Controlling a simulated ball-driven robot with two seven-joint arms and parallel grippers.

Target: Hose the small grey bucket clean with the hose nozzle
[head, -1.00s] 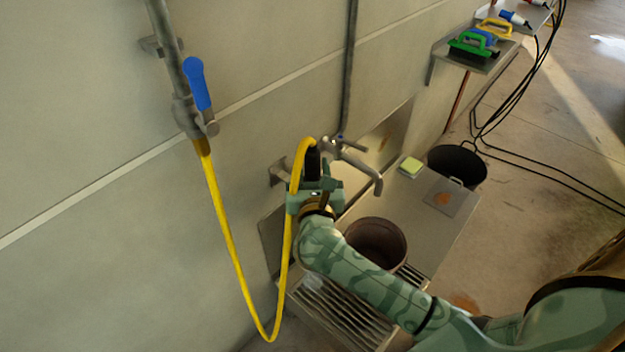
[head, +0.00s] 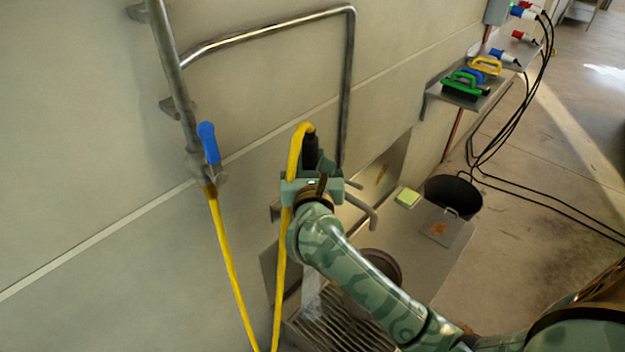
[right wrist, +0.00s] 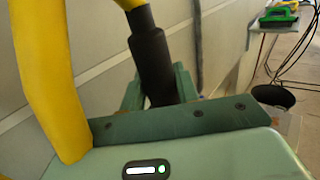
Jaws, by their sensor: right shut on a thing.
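The hose nozzle (head: 311,152) is black, on the end of a yellow hose (head: 229,268). My right gripper (head: 313,178) is shut on it; in the right wrist view the nozzle (right wrist: 155,62) stands between the fingers, with the hose bending over its top. The bucket (head: 385,262) looks dark brown and stands on the steel sink, right of and below the gripper. My right forearm hides much of it. A pale streak (head: 311,290) shows below the gripper; I cannot tell for sure that it is water. My left gripper is not in view.
A blue-handled valve (head: 208,143) on the wall pipe feeds the hose. A tap spout (head: 362,210) sits close right of the gripper. A slatted grate (head: 335,330), yellow-green sponge (head: 407,197), black tub (head: 453,194) and shelf of brushes (head: 468,85) are around.

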